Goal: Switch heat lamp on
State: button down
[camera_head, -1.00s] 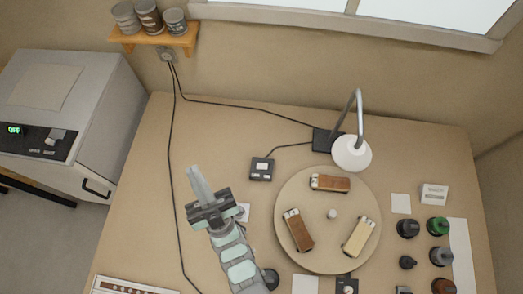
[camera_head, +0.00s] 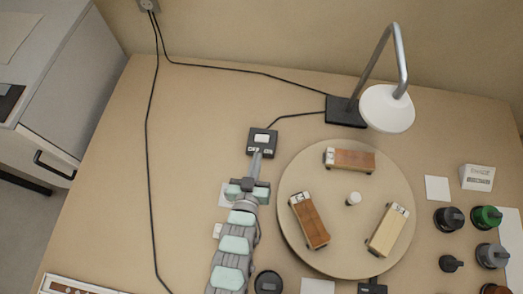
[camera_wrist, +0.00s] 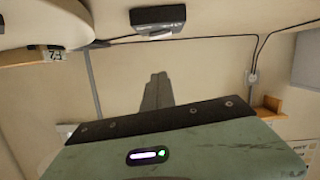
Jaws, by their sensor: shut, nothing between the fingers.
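The heat lamp has a white round shade (camera_head: 387,108) on a bent grey arm and a black base (camera_head: 346,112). No glow shows from it. A cable runs from the base to a small black switch box (camera_head: 263,134) with a pale rocker on top and small labels at its near edge. The box also shows at the top of the wrist view (camera_wrist: 158,26). My gripper (camera_head: 258,155) is shut and empty, its fingertips at the near edge of the box between the labels. I cannot tell whether they touch it.
A round turntable (camera_head: 345,265) with several small block-shaped vehicles and a white knob stands right of my gripper. Dark and green knobs (camera_head: 486,217) stand at the far right. A black cable (camera_head: 147,130) runs along the left. The bench between that cable and my arm is mostly clear.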

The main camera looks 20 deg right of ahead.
jog(key=b, duration=0.2)
send_over(263, 147)
notch_tip(263, 147, down, 2)
jog(key=shift+w+a+f, duration=0.15)
notch_tip(263, 147, down, 4)
jog(key=shift+r+b, duration=0.25)
jog(key=shift+b, duration=0.05)
jog(key=shift+d+f, duration=0.2)
jog(key=shift+d, duration=0.05)
jog(key=shift+a, duration=0.1)
